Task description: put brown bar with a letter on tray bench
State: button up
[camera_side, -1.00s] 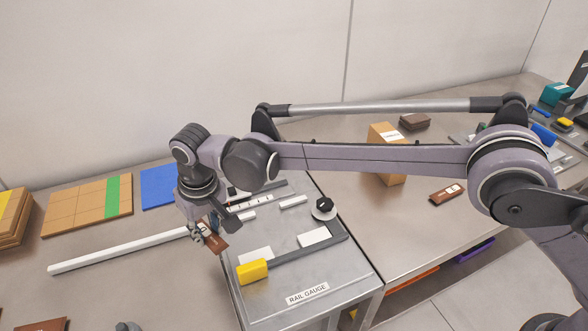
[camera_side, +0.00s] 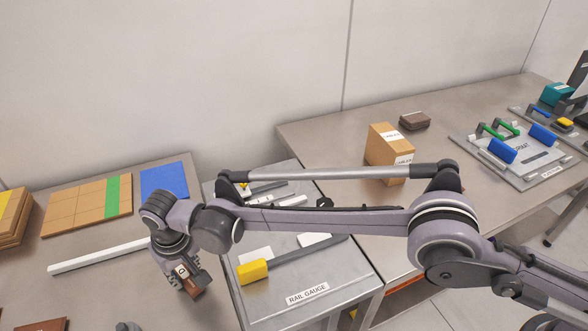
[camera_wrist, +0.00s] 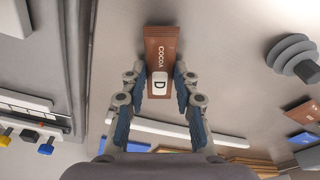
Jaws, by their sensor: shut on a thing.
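My gripper (camera_wrist: 160,84) is shut on a brown bar (camera_wrist: 160,38) in the wrist view. The bar reads "COCOA" and has a white label with the letter D. In the side view, my gripper (camera_side: 183,277) holds the bar (camera_side: 193,289) over the left bench (camera_side: 110,290), left of the rail gauge bench's edge. Whether the bar touches the surface below cannot be told. No bench in view is marked as a tray bench.
A long white rail (camera_side: 95,257) lies on the left bench near my gripper. A brown piece (camera_side: 40,325) and a grey round part (camera_side: 128,327) are at the front. The rail gauge (camera_side: 300,262) has a yellow block. A cardboard box (camera_side: 383,150) stands on the right bench.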

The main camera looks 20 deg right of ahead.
aim_at(192, 282)
jog(key=shift+f, duration=0.1)
jog(key=o, duration=1.1)
jog(key=shift+c, duration=0.2)
notch_tip(192, 282, up, 12)
jog(key=s, duration=0.2)
jog(key=w+d+r+m+t, duration=0.1)
jog(key=d+r, duration=0.3)
jog(key=d, duration=0.6)
jog(key=w+d+r+t, duration=0.1)
jog(key=d+r, duration=0.4)
jog(key=d, duration=0.6)
jog(key=w+d+r+m, duration=0.1)
jog(key=d+r, duration=0.3)
jog(key=d, duration=0.6)
jog(key=s+d+f+m+t, duration=0.1)
jog(key=s+d+f, duration=0.2)
jog(key=s+d, duration=0.5)
jog(key=s+d+f+m+t, duration=0.1)
jog(key=s+d+f, duration=0.3)
jog(key=s+d, duration=0.5)
jog(key=d+t, duration=0.1)
jog(key=d, duration=0.4)
jog(key=shift+f+t+h, duration=0.15)
jog(key=shift+t+h, duration=0.15)
jog(key=shift+h, duration=0.1)
